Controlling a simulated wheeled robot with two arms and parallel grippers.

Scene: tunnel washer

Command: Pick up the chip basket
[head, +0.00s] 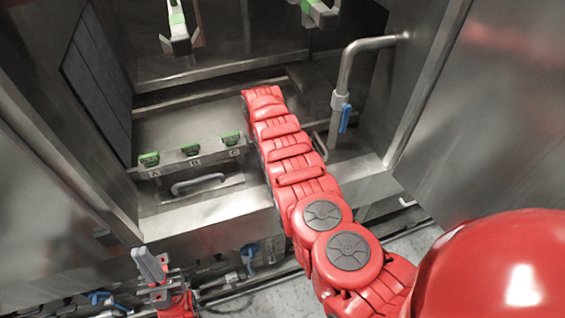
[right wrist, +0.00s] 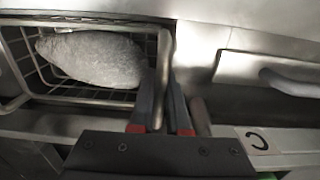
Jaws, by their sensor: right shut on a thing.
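The chip basket (right wrist: 68,97) is a wire-mesh basket at the upper left of the right wrist view. A grey, rough, rounded mass (right wrist: 92,60) lies in it. My right gripper (right wrist: 163,80) is shut on the metal rim at the basket's right end, with the dark fingers on either side of the bar. In the head view my red right arm reaches into the steel machine and hides that gripper; I cannot make out the basket there. My left gripper (head: 152,266) is low at the left, away from the basket; its finger gap is unclear.
A steel ledge carries green-topped parts (head: 192,149) labelled A, B and C, with a drawer handle (head: 198,184) below. A bent pipe with a blue valve lever (head: 345,118) stands right of my arm. Steel panels flank the opening. A handle (right wrist: 290,80) lies right of the gripper.

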